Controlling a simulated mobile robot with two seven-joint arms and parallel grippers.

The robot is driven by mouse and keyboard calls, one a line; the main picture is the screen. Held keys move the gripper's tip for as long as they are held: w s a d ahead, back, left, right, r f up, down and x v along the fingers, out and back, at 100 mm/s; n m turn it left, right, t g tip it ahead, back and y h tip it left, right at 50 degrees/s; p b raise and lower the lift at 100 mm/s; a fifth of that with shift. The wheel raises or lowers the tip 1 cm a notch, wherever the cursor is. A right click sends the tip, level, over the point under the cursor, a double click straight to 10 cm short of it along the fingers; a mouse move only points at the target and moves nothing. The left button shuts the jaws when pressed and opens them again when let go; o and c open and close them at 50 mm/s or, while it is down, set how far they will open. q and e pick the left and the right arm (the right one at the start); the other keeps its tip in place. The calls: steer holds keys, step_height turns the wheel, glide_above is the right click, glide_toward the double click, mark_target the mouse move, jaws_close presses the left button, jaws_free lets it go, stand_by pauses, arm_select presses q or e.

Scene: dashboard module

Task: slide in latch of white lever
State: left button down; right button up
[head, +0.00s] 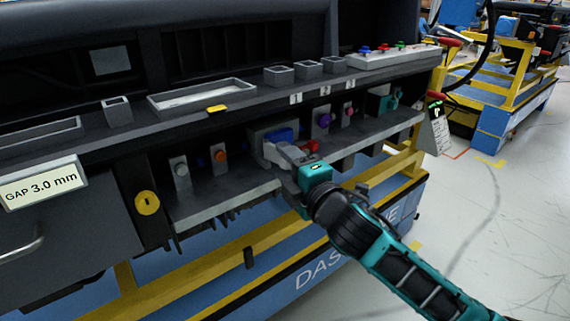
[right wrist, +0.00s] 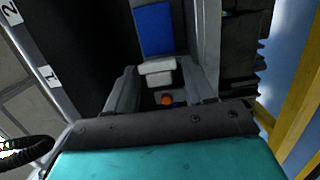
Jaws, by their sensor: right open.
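The white lever (right wrist: 157,68) shows in the right wrist view as a pale stepped block just below a blue panel (right wrist: 153,28). A small orange-red round part (right wrist: 166,99) sits below it, nearer my gripper. My right gripper (right wrist: 163,84) is open, with one grey finger on each side of the lever's lower end; whether they touch it cannot be told. In the head view my right gripper (head: 285,158) reaches in at the blue part (head: 280,135) on the console, hiding most of the lever. The latch cannot be made out clearly. My left gripper is not in view.
Orange (head: 220,156) and purple (head: 324,119) knobs stand on the console on both sides of the gripper. A grey ledge (head: 225,203) runs below them. A yellow round knob (head: 147,203) is at the left. The floor (head: 500,220) at the right is open.

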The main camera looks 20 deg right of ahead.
steer(key=shift+w+a, duration=0.1)
steer(key=shift+w, duration=0.4)
steer(key=c, duration=0.7)
steer(key=shift+s+a+m+h, duration=0.1)
steer(key=shift+a+m+h, duration=0.3)
steer(key=shift+m+h, duration=0.3)
steer(key=shift+c, duration=0.2)
steer(key=shift+s+a+m+h, duration=0.15)
steer(key=shift+m+h, duration=0.25)
steer(key=shift+h, duration=0.45)
steer(key=shift+w+a+m+h, duration=0.1)
steer(key=shift+a+m+h, duration=0.25)
steer(key=shift+h, duration=0.5)
steer(key=shift+d, duration=0.1)
steer(key=o, duration=0.7)
